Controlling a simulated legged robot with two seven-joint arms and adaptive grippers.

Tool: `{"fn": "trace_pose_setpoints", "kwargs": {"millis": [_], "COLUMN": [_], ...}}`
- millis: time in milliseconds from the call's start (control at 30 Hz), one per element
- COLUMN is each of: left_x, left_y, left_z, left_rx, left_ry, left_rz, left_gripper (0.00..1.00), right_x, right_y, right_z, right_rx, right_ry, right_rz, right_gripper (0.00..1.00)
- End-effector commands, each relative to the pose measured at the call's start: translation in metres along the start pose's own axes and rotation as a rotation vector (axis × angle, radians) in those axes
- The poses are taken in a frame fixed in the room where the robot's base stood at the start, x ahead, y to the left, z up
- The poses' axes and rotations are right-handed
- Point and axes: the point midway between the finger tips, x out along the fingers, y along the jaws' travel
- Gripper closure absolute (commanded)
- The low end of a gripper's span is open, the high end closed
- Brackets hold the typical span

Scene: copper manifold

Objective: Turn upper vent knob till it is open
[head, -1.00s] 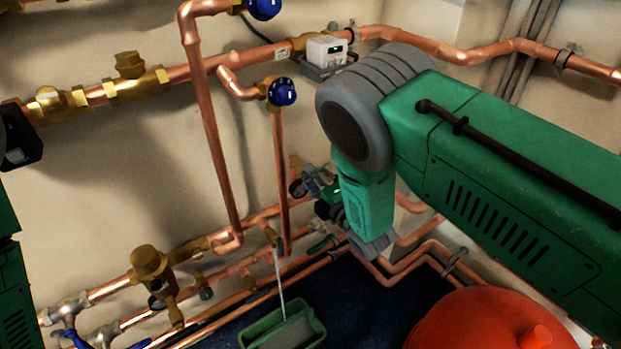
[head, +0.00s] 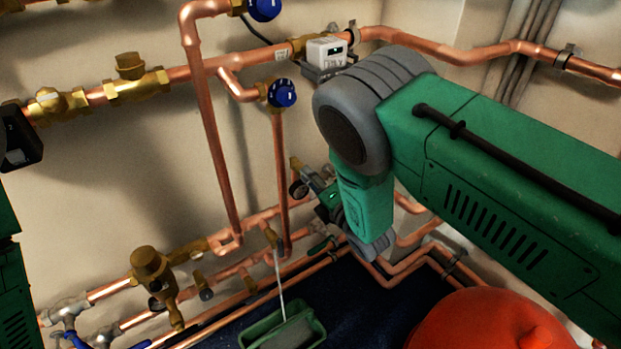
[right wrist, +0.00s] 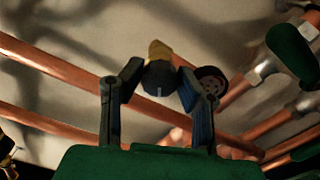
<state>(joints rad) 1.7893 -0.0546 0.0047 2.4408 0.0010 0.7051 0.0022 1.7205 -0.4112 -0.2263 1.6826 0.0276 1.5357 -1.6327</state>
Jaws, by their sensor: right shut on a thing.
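The vent knob (right wrist: 158,76) is a small dark knob with a brass end behind it, seen in the right wrist view. My right gripper (right wrist: 157,82) has its two fingers on either side of this knob and is shut on it. In the head view the right gripper (head: 318,190) is beside the brass fitting (head: 295,163) on the copper pipework, partly hidden by its own arm. How far the knob is turned cannot be told. My left gripper is not in view; only part of the left arm shows at the left edge.
A round dark wheel (right wrist: 212,80) is close to the right finger. Blue-capped valves (head: 282,93) are on the upper pipes. Thin water runs down into a green tray (head: 316,327) below. A red rounded vessel (head: 480,325) stands at the bottom right. Copper pipes surround the gripper.

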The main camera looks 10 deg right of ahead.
Motion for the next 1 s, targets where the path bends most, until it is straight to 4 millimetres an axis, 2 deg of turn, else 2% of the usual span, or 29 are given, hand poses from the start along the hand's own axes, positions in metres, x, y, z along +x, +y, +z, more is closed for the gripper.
{"fn": "trace_pose_setpoints", "kwargs": {"millis": [100, 133, 167, 200, 567, 667, 1000], "left_x": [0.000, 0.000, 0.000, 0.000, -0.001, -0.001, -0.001], "left_y": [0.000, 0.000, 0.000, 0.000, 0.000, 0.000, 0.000], "left_z": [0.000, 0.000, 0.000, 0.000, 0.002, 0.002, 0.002], "left_rx": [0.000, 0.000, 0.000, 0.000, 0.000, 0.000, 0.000], "left_ry": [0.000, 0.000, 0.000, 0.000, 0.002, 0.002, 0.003], "left_rz": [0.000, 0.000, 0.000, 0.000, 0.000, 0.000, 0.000], "left_gripper": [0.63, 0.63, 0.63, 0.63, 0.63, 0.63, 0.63], "right_x": [-0.001, -0.001, -0.001, -0.001, -0.005, -0.018, -0.088], "right_y": [-0.003, -0.003, -0.003, -0.003, -0.001, -0.001, -0.003], "right_z": [-0.003, -0.003, -0.003, -0.003, -0.001, -0.001, -0.002], "right_rx": [0.002, 0.002, 0.002, 0.002, 0.001, 0.001, 0.001], "right_ry": [0.006, 0.006, 0.006, 0.006, 0.002, 0.002, 0.004], "right_rz": [-0.008, -0.008, -0.008, -0.007, -0.002, -0.005, -0.009], "right_gripper": [0.99, 0.64, 0.53, 0.51, 0.51, 0.51, 0.51]}}
